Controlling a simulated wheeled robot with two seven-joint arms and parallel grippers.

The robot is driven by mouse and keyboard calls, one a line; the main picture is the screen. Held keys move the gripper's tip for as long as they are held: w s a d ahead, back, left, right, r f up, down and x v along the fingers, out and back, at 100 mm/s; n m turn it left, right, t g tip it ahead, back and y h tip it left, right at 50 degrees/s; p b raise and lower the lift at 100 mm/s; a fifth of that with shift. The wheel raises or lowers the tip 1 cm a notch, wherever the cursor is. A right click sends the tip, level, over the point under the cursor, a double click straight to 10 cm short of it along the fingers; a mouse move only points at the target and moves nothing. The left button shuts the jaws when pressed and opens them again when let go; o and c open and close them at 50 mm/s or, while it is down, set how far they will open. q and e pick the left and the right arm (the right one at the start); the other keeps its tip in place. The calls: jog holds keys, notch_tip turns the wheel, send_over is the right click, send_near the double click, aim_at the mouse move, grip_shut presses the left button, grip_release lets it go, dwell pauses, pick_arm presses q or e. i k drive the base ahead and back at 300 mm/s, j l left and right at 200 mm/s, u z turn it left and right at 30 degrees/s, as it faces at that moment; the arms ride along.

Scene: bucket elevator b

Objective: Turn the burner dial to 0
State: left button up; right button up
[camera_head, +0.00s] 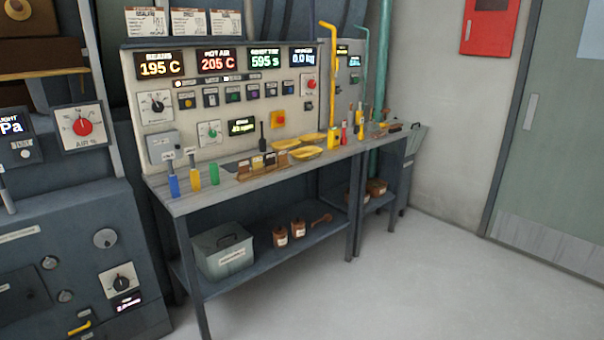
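Several dials are in the head view, and their labels are mostly too small to tell which is the burner dial. A black dial on a white plate (155,103) sits at the left of the control panel. A second black dial (121,283) is low on the dark machine at left, above a small lit display (127,302). A green dial (209,132) is lower on the panel. A red dial (83,126) marked "AIR %" is on the far left. Neither of my grippers is in view.
A workbench (180,208) stands before the control panel, with colored handles (194,179), yellow trays (305,153) and small bottles on it. A grey lidded box (222,251) and brown jars (280,236) are on its lower shelf. The floor (400,285) at front right is clear.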

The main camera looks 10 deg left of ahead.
aim_at(157, 107)
jog(key=i+j+u, duration=0.2)
jog(key=u, duration=0.2)
jog(key=i+u, duration=0.85)
